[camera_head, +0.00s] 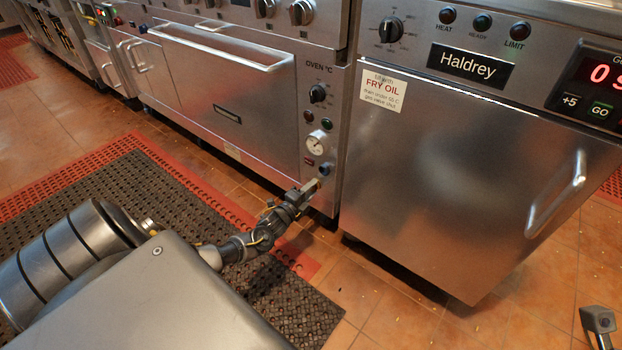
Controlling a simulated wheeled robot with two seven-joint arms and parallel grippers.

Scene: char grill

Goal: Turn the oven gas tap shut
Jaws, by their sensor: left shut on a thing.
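The oven (215,85) has a steel front with a narrow control panel on its right side. My left gripper (311,188) reaches the lower part of this panel, below the round gauge. It is shut on what appears to be the oven gas tap (318,183). Only a small reddish bit shows at the fingertips; the fingers hide most of the tap, so its angle cannot be read.
The gauge (317,143) and the oven dial (318,94) are above the gripper. The Haldrey fryer cabinet (450,170) stands close on the right, with a protruding handle (558,198). A dark rubber mat (130,215) with red edging lies on the tiled floor under my left arm.

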